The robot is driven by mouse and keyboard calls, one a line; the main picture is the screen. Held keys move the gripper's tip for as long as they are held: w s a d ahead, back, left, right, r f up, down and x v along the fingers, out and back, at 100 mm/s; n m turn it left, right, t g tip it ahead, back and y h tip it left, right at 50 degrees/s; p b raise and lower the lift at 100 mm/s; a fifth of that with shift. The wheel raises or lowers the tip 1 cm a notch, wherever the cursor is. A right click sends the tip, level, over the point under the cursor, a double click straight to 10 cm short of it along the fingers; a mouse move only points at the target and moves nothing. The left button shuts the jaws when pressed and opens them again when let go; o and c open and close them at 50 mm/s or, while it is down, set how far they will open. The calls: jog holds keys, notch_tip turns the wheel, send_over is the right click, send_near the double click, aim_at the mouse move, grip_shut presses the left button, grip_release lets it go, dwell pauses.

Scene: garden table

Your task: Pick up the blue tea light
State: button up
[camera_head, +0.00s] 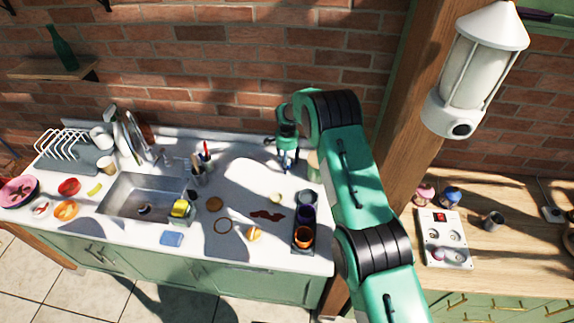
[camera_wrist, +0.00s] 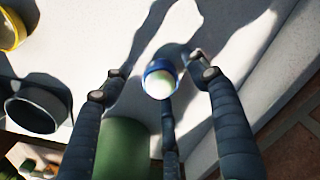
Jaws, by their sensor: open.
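The blue tea light (camera_wrist: 153,88), a small round blue cup with a pale filling, stands on the white counter in the wrist view. My gripper (camera_wrist: 158,74) is open, with dark fingers to the left and right of it and another dark finger just below it in the picture. I cannot tell whether any finger touches it. In the head view my gripper (camera_head: 287,164) points down over the back of the counter, near the wall. I cannot make out the tea light there.
A green cylinder (camera_wrist: 122,150) stands close to my fingers. A grey cup (camera_wrist: 35,108) and a yellow-rimmed bowl (camera_wrist: 10,30) are at the left. In the head view, a dark tray (camera_head: 303,247) with cups and a utensil holder (camera_head: 200,173) stand on the counter (camera_head: 245,180).

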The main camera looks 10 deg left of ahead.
dwell(0.5)
jog(key=c, duration=1.3)
jog(key=shift+o, duration=0.2)
jog(key=shift+r, duration=0.1)
jog(key=shift+r+b, duration=0.65)
jog(key=shift+r, duration=4.25)
